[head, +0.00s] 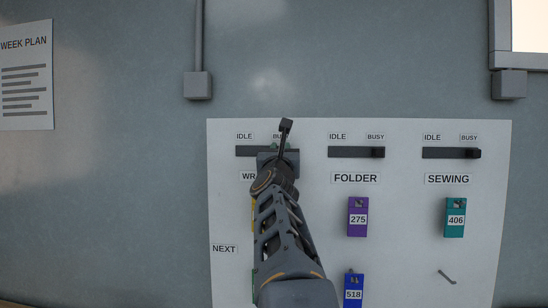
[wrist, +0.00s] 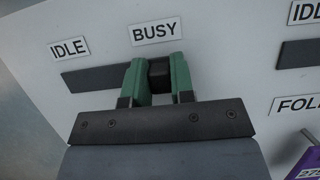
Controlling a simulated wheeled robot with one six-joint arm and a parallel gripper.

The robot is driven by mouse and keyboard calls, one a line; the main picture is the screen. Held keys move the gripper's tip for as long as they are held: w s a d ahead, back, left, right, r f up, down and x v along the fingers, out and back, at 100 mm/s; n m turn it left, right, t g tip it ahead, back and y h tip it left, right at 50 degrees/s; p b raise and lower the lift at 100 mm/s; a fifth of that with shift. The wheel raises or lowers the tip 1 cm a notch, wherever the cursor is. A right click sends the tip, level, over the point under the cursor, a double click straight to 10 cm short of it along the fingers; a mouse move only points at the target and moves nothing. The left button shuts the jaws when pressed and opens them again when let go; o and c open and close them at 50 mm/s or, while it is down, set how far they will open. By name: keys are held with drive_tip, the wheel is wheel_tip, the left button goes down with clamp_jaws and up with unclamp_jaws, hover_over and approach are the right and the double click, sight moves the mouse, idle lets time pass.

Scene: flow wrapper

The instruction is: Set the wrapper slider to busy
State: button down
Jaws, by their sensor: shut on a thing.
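The wrapper slider track (head: 247,151) is a dark horizontal bar on the white board, with an IDLE label above its left end and a BUSY label above its right end. In the wrist view the track (wrist: 90,79) runs left from my gripper. My gripper (wrist: 160,70) has green fingers shut on the black slider knob (wrist: 160,74), which sits below the BUSY label (wrist: 155,32). In the head view my arm hides the knob, the right part of the track and most of the wrapper's name label.
The folder slider (head: 356,152) and sewing slider (head: 451,153) are to the right, both knobs at the BUSY end. Below hang a purple tag 275 (head: 358,217), a teal tag 406 (head: 455,218) and a blue tag 518 (head: 353,288). An empty hook (head: 447,276) is at lower right.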

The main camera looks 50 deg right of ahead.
drive_tip(key=shift+s, duration=0.1)
drive_tip(key=c, duration=1.2)
unclamp_jaws()
drive_tip(key=shift+s+d, duration=0.1)
drive_tip(key=shift+o, duration=1.2)
drive_tip(key=b+v, duration=0.2)
drive_tip(key=v, duration=1.1)
drive_tip(key=shift+s+a+b, duration=0.15)
drive_tip(key=shift+a+b, duration=0.15)
drive_tip(key=shift+a, duration=0.1)
drive_tip(key=shift+f, duration=0.1)
